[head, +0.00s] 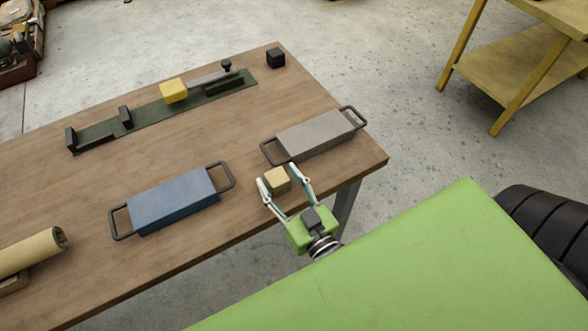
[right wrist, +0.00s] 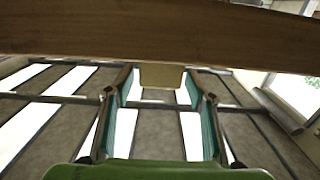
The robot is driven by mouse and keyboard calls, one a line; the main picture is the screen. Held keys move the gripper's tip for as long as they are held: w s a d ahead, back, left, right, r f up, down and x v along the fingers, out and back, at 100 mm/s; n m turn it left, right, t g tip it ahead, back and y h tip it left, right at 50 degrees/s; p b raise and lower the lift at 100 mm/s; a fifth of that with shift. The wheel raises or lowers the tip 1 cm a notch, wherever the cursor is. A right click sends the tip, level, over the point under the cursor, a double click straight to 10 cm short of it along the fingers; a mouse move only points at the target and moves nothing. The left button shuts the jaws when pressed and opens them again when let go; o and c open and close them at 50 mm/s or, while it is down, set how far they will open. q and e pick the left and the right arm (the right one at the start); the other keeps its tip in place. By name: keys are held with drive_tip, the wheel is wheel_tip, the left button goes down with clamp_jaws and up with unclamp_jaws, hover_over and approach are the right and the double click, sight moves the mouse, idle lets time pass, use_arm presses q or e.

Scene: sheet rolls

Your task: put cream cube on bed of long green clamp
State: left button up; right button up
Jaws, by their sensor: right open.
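The cream cube (head: 277,180) sits near the table's front edge. My right gripper (head: 284,178) is open, with its two fingers on either side of the cube and gaps showing between. In the right wrist view the cube (right wrist: 161,76) shows between the two fingertips (right wrist: 160,88), at their far end. The long green clamp (head: 152,113) lies along the back of the table, with dark blocks on it and a grey bar at its right end. A yellow cube (head: 173,91) is on the clamp, beside the grey bar. My left gripper is not in view.
A grey slab with handles (head: 315,135) lies just behind the cream cube. A blue slab with handles (head: 174,200) lies to its left. A black cube (head: 275,57) stands at the far right corner. A cream roll (head: 30,250) lies at the left. Bare table lies between slabs and clamp.

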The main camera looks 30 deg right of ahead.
drive_tip(key=s+b, duration=0.1)
drive_tip(key=s, duration=0.9)
drive_tip(key=shift+s+d, duration=0.2)
drive_tip(key=shift+r, duration=0.1)
drive_tip(key=s+a+f+g, duration=0.1)
drive_tip(key=s+f+g, duration=0.15)
drive_tip(key=f, duration=0.75)
drive_tip(key=s+a+f+n+g+y, duration=0.1)
drive_tip(key=s+f+g, duration=0.15)
drive_tip(key=f, duration=0.85)
drive_tip(key=s+a+f+g, duration=0.1)
drive_tip(key=a+f+g, duration=0.15)
drive_tip(key=f, duration=0.75)
drive_tip(key=s+d+f+g, duration=0.3)
drive_tip(key=s+f, duration=0.4)
drive_tip(key=f, duration=0.1)
drive_tip(key=s+d+f+n+g, duration=0.1)
drive_tip(key=s+d+f+g, duration=0.3)
drive_tip(key=s+f, duration=0.3)
wheel_tip(320, 180, down, 2)
drive_tip(key=shift+s+f+h, duration=0.15)
drive_tip(key=shift+f+h, duration=0.1)
drive_tip(key=shift+h, duration=0.15)
drive_tip(key=shift+o, duration=0.5)
drive_tip(key=s+d+f+g, duration=0.2)
drive_tip(key=s+d, duration=0.1)
drive_tip(key=s, duration=0.2)
drive_tip(key=shift+d+f+h, duration=0.2)
drive_tip(key=shift+h, duration=0.2)
drive_tip(key=shift+g, duration=0.25)
